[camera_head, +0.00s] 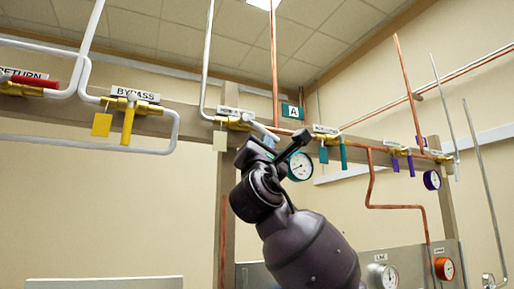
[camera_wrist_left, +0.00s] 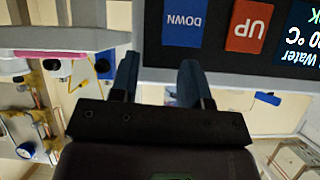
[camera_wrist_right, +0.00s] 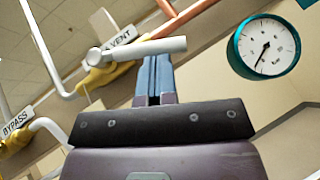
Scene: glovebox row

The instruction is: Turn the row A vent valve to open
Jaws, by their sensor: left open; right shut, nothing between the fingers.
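The vent valve has a brass body (camera_head: 238,124) under a small white label, left of the teal row A sign (camera_head: 292,112). In the right wrist view its label (camera_wrist_right: 122,37) reads VENT above the brass body (camera_wrist_right: 105,77), and its pale grey lever (camera_wrist_right: 150,48) lies across the view, pointing right. My right gripper (camera_head: 268,141) is shut and empty. Its blue fingertips (camera_wrist_right: 154,62) are just below the lever and overlap it in view; I cannot tell whether they touch. My left gripper (camera_wrist_left: 157,70) is open and empty, away from the valve.
A teal-rimmed gauge (camera_head: 300,166) is close right of my right gripper. The bypass valve (camera_head: 129,118) with a yellow handle is farther left. Copper and white pipes run along the wooden rail. A panel with DOWN (camera_wrist_left: 185,22) and UP buttons (camera_wrist_left: 247,25) is near my left gripper.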

